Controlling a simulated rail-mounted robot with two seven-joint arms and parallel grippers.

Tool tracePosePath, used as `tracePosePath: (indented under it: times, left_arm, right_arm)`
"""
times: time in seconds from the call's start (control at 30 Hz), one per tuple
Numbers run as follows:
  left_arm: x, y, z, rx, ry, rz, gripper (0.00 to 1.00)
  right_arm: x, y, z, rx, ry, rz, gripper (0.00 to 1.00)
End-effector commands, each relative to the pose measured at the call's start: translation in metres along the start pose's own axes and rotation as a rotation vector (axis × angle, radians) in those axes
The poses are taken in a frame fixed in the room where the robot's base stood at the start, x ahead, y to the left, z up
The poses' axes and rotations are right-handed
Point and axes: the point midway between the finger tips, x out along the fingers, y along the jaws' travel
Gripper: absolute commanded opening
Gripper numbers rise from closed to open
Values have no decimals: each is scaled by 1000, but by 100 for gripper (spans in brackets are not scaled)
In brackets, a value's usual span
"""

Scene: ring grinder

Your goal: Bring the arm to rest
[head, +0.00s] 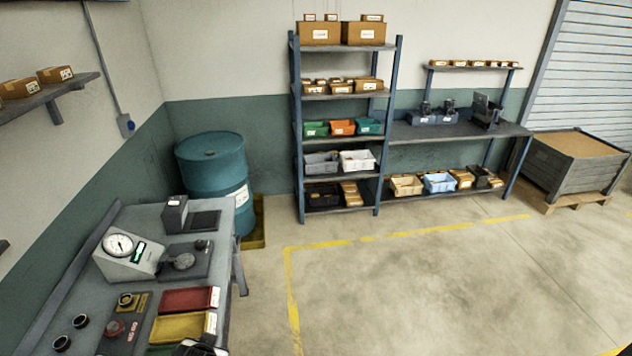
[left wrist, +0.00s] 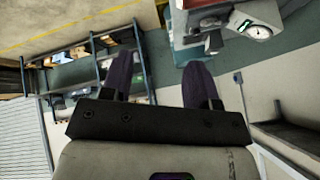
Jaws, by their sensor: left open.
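My left gripper (left wrist: 160,66) shows in the left wrist view, with two dark fingers apart and nothing between them. The view is turned over, with the shelving on the left and the bench with the gauge at the top right. The fingers appear to be in free air, away from the bench. In the head view I cannot clearly make out the left gripper; a small dark and white part at the bottom edge is too cut off to tell. My right gripper is in neither view.
In the head view a workbench (head: 141,216) at the left holds a dial gauge (head: 128,255), a red tray (head: 188,300), a yellow tray (head: 178,327) and dark rings (head: 80,321). A blue drum (head: 215,165) stands behind. Shelving (head: 298,120) is farther back.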

Motion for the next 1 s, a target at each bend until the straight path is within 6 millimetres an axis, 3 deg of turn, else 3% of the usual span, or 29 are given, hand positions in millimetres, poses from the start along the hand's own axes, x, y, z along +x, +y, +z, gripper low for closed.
tracePosePath:
  times: [0.03,0.13,0.2,0.3,0.5,0.6,0.8,1.0]
  left_arm:
    - [-25,10,8,-13,54,46,55]
    - [-71,30,37,-17,125,138,55]
    - [-97,40,64,-18,132,189,55]
    - [-121,50,106,-20,94,230,55]
    - [-130,68,188,-11,-84,274,55]
    - [-134,74,217,-6,-153,288,55]
    - [-139,79,247,2,-223,300,55]
    - [-140,79,251,3,-232,302,55]
  right_arm:
    - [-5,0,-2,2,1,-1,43]
    - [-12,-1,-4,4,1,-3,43]
    - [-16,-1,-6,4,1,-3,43]
    - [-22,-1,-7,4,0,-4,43]
    - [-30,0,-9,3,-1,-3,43]
    - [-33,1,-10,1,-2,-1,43]
    - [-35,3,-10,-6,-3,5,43]
    - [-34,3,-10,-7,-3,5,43]
